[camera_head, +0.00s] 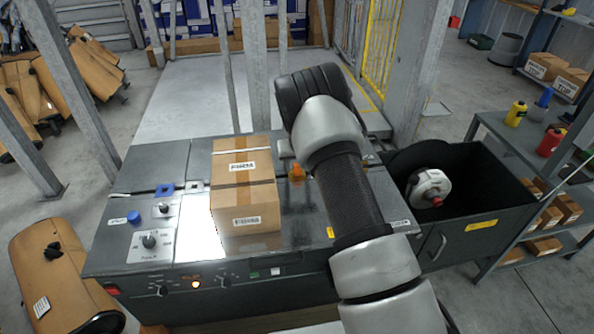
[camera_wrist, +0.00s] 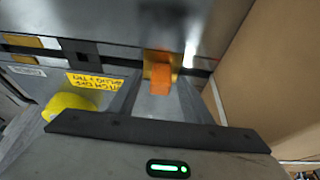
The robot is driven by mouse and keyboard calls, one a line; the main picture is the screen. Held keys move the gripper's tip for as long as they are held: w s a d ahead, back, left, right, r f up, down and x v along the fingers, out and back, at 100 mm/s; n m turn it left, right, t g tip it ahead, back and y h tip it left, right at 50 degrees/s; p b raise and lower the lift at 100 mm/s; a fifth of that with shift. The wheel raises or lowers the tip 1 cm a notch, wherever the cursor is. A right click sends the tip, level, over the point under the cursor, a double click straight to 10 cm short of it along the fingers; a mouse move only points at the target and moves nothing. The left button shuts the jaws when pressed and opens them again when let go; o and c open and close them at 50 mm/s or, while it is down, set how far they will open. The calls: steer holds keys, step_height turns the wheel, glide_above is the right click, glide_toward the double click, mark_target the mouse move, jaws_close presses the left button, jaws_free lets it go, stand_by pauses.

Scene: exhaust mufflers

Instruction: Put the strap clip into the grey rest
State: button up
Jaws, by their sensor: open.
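An orange piece (camera_head: 296,172), which I take to be the strap clip, is on the dark machine top just right of the cardboard box, partly hidden by my arm. In the wrist view the orange clip (camera_wrist: 161,82) is at a dark strap, with a yellowish patch behind it. My gripper (camera_wrist: 160,92) is open, its fingers on either side of the clip. I cannot tell whether they touch it. In the head view my arm mostly hides the gripper. I cannot make out the grey rest for certain; a small pale grey square (camera_head: 195,187) lies left of the box.
A taped cardboard box (camera_head: 243,195) stands close beside my gripper; its side (camera_wrist: 270,75) fills the right of the wrist view. A blue clip-like piece (camera_head: 165,190) lies further left. A dark open bin (camera_head: 480,240) is at right. A yellow rounded thing (camera_wrist: 68,104) shows at left.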

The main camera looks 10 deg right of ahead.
mark_target(297, 164)
steer(key=shift+c, duration=0.4)
jaws_close()
steer(key=shift+r, duration=0.1)
step_height(297, 164, up, 10)
steer(key=shift+f+p, duration=0.1)
steer(key=shift+p, duration=0.55)
